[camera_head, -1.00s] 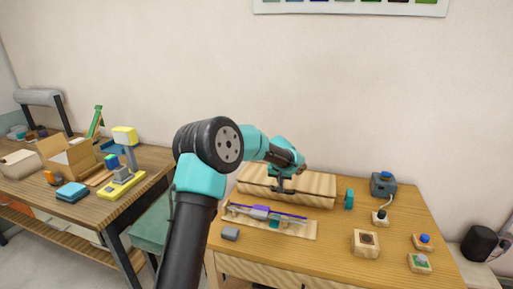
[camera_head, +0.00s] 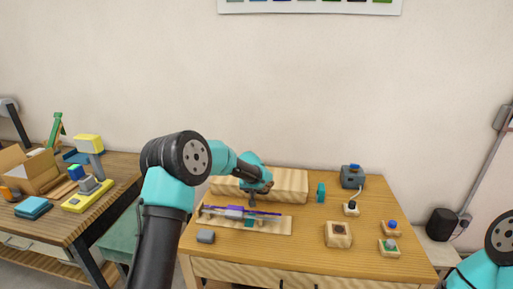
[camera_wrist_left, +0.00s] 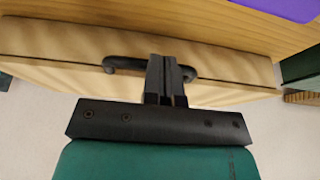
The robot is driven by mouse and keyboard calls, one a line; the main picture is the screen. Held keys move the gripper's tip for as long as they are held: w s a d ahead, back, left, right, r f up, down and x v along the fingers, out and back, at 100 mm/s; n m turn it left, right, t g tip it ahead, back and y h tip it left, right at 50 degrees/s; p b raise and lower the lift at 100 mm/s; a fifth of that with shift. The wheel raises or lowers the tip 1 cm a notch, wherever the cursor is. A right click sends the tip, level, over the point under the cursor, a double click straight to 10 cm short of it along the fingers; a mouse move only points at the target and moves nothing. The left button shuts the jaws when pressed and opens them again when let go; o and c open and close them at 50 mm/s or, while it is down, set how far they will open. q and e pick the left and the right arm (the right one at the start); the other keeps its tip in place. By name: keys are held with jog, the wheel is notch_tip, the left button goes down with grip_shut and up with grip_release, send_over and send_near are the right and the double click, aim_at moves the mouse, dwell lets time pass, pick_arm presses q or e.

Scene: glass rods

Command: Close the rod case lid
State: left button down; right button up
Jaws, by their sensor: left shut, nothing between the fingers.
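The rod case is a pale, striped wooden box (camera_head: 285,183) at the back of the right table in the head view. Its wood also fills the upper part of the left wrist view (camera_wrist_left: 50,50), with a black handle (camera_wrist_left: 120,63) on it. My left gripper (camera_head: 252,201) is at the near side of the case. In the left wrist view my left gripper (camera_wrist_left: 167,62) is shut and empty, its fingers overlapping the handle. Whether they touch it I cannot tell. The lid's angle is unclear. My right gripper is out of view.
A wooden rack with a purple rod (camera_head: 268,213) lies in front of the case. A grey block (camera_head: 205,236), a teal piece (camera_head: 321,192), a grey-blue device (camera_head: 352,176) and several button boxes (camera_head: 338,234) stand nearby. The front right tabletop has free room.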

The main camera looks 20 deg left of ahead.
pick_arm(q)
jog(key=shift+f, duration=0.1)
jog(key=s+d+r, duration=0.1)
jog(key=s+r, duration=0.8)
jog(key=shift+d+r, duration=0.25)
jog(key=shift+r, duration=0.15)
